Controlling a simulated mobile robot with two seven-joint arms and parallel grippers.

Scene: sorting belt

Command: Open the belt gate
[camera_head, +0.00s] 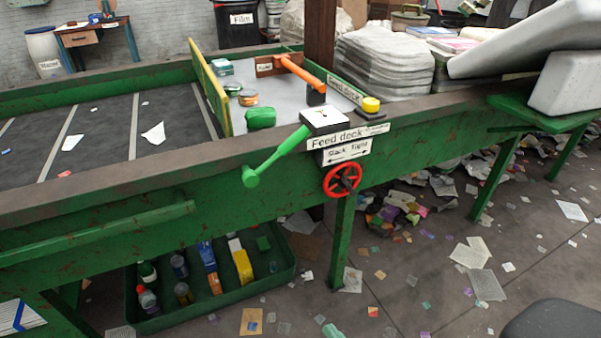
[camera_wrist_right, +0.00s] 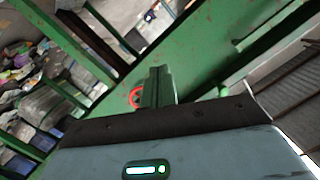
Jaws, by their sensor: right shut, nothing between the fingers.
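A yellow upright panel (camera_head: 211,88), which looks like the belt gate, stands across the belt between the dark belt (camera_head: 100,130) and the grey feed deck (camera_head: 285,95). A green lever (camera_head: 275,155) slants down left from a white plate (camera_head: 324,117) beside the "Feed deck" label. A red handwheel (camera_head: 342,180) is on the frame below the "Slack Tight" label; it also shows, partly hidden, in the right wrist view (camera_wrist_right: 136,97). My right gripper's fingers (camera_wrist_right: 157,85) are shut and empty, with the frame beyond them. My left gripper is out of view.
An orange-handled tool (camera_head: 302,73), a yellow button (camera_head: 370,104) and a green item (camera_head: 261,118) are on or beside the deck. A green tray (camera_head: 210,300) of bottles and boxes lies under the frame. Scraps litter the floor at right.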

